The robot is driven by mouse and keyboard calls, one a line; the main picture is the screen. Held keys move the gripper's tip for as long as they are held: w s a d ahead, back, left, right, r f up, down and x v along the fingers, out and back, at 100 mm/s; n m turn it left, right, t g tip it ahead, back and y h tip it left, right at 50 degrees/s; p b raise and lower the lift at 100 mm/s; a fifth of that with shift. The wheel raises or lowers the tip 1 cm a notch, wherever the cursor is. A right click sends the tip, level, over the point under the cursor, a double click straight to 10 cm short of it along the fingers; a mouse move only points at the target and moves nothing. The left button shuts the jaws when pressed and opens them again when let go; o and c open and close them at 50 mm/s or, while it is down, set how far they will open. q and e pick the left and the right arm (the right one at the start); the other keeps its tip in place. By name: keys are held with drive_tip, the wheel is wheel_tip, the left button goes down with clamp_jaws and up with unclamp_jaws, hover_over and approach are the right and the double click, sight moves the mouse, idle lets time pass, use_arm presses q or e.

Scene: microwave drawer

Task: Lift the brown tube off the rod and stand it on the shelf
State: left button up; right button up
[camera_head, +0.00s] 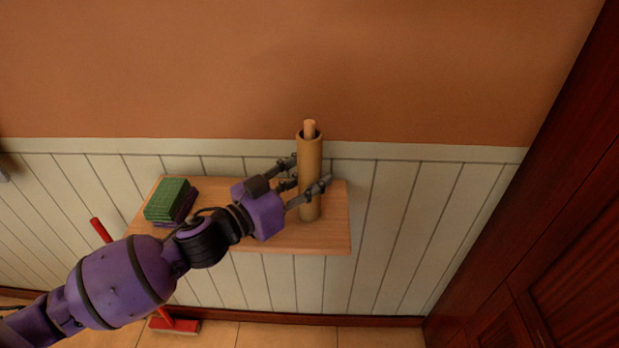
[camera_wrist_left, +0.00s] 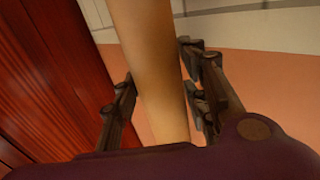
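The brown tube (camera_head: 309,170) stands upright at the right part of the wooden shelf (camera_head: 335,236). The light wooden rod (camera_head: 310,129) pokes out of its top, so the tube is around the rod. My left gripper (camera_head: 306,176) reaches in from the left with its fingers on either side of the tube. In the left wrist view, the tube (camera_wrist_left: 155,65) fills the space between the fingers of the left gripper (camera_wrist_left: 160,95). A narrow gap shows by the right-hand fingers; the left-hand finger is very close to the tube. My right gripper is not in view.
A green and purple stack (camera_head: 169,200) sits at the shelf's left end, near my arm. A panelled wall (camera_head: 420,220) is behind. A dark red wooden cabinet (camera_head: 560,200) stands at the right. A red broom (camera_head: 175,325) is below. The shelf's middle is partly covered by my gripper.

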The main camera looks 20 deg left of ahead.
use_arm(q)
drive_tip(key=shift+c, duration=0.9)
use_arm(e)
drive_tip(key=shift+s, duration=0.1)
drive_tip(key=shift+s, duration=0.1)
use_arm(q)
drive_tip(key=shift+r, duration=0.6)
wheel_tip(320, 180, up, 27)
drive_tip(key=p, duration=0.3)
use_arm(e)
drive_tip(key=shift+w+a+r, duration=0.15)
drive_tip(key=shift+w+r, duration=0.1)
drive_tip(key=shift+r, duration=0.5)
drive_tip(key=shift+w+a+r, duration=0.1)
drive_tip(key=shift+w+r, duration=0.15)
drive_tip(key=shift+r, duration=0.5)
use_arm(q)
drive_tip(key=shift+f, duration=0.15)
